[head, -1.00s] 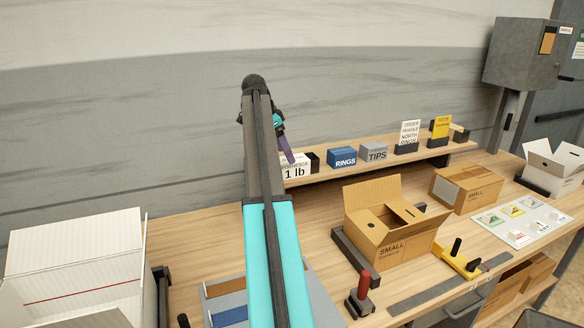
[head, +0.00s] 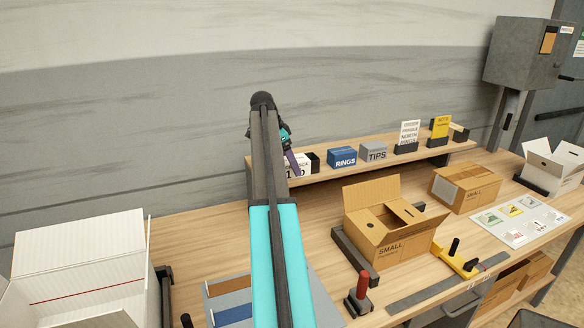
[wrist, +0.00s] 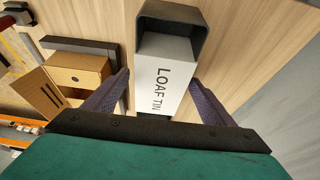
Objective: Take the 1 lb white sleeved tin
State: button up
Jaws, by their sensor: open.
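The white sleeved tin (wrist: 163,75) lies between my gripper's fingers in the wrist view. Its top reads "LOAF TIN" and a dark grey open end (wrist: 172,22) sticks out of the sleeve. In the head view the tin (head: 304,168) sits at the left end of the raised wooden shelf, partly covered by my arm and a purple finger; its "1 lb" print is mostly hidden. My gripper (wrist: 160,82) is open, one finger on each side of the tin. Whether either finger touches it I cannot tell.
A blue RINGS box (head: 343,157) and a grey TIPS box (head: 373,152) stand to the right on the same shelf (head: 330,171). An open SMALL carton (head: 400,245) is on the bench below. The grey wall is behind the shelf.

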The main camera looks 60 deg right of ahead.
jog(key=c, duration=1.3)
jog(key=shift+r, duration=0.15)
jog(key=shift+r+b, duration=0.9)
jog(key=shift+r, duration=0.7)
jog(key=shift+s+a+b, duration=0.4)
jog(key=shift+s+a, duration=0.55)
jog(key=shift+a, duration=0.25)
jog(key=s+a+b, duration=0.1)
jog(key=s+a, duration=0.1)
jog(key=a, duration=0.1)
jog(key=s+a+r+b, duration=0.1)
jog(key=s+a, duration=0.2)
jog(key=a, duration=0.1)
jog(key=s+a+b, duration=0.1)
jog(key=s+a, duration=0.2)
jog(key=shift+a+r, duration=0.15)
jog(key=shift+r, duration=0.1)
